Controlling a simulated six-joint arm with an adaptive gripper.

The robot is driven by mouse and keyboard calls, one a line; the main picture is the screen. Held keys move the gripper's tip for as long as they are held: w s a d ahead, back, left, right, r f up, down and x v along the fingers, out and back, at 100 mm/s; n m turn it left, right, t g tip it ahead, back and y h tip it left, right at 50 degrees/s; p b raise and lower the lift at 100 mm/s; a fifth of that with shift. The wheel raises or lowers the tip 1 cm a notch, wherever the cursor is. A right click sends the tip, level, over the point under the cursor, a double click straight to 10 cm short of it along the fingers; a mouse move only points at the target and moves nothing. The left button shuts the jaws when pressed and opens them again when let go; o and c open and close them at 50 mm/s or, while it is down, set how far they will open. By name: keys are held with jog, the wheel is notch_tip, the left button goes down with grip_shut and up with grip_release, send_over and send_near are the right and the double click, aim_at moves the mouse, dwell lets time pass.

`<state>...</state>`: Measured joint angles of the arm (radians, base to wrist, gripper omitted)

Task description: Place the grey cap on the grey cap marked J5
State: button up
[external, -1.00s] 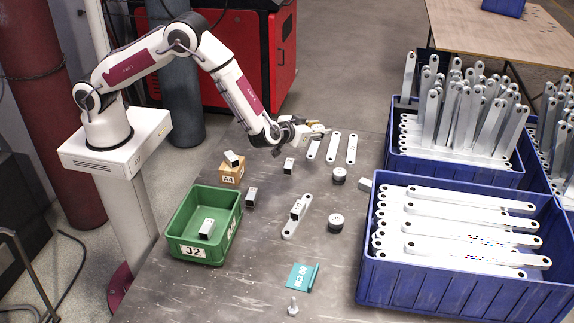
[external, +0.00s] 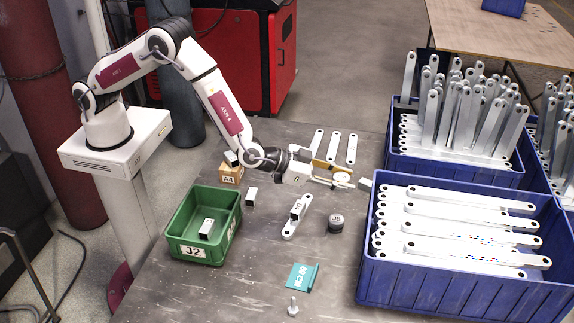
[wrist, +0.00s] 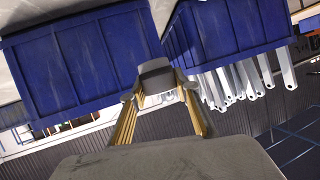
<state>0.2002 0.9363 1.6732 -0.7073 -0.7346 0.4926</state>
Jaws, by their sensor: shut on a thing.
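My gripper (external: 333,174) is low over the table, its yellow-edged fingers shut on the grey cap (external: 343,178). In the wrist view the cap (wrist: 157,77) shows between the fingertips of my gripper (wrist: 155,84). Whether the cap touches the table is hard to tell. The grey cap marked J5 (external: 336,224) is a short dark cylinder with a light labelled top. It stands upright on the table, nearer the camera than my gripper and apart from it. I cannot make it out in the wrist view.
A blue crate of brackets (external: 400,291) stands right of the J5 cap. A bracket with a block on it (external: 289,233) lies to its left. The green J2 bin (external: 183,237), a teal sign (external: 301,276) and a bolt (external: 293,308) are nearby. Bare table surrounds the J5 cap.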

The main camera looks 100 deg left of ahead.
jog(key=shift+d+f+h, duration=0.35)
jog(key=shift+d+h, duration=0.05)
jog(key=shift+d, duration=0.2)
send_over(338, 219)
jog(key=shift+f, duration=3.1)
jog(key=shift+f, duration=0.1)
jog(key=shift+f, duration=1.8)
jog(key=shift+f, duration=0.1)
jog(key=o, duration=1.2)
jog(key=shift+c, duration=0.2)
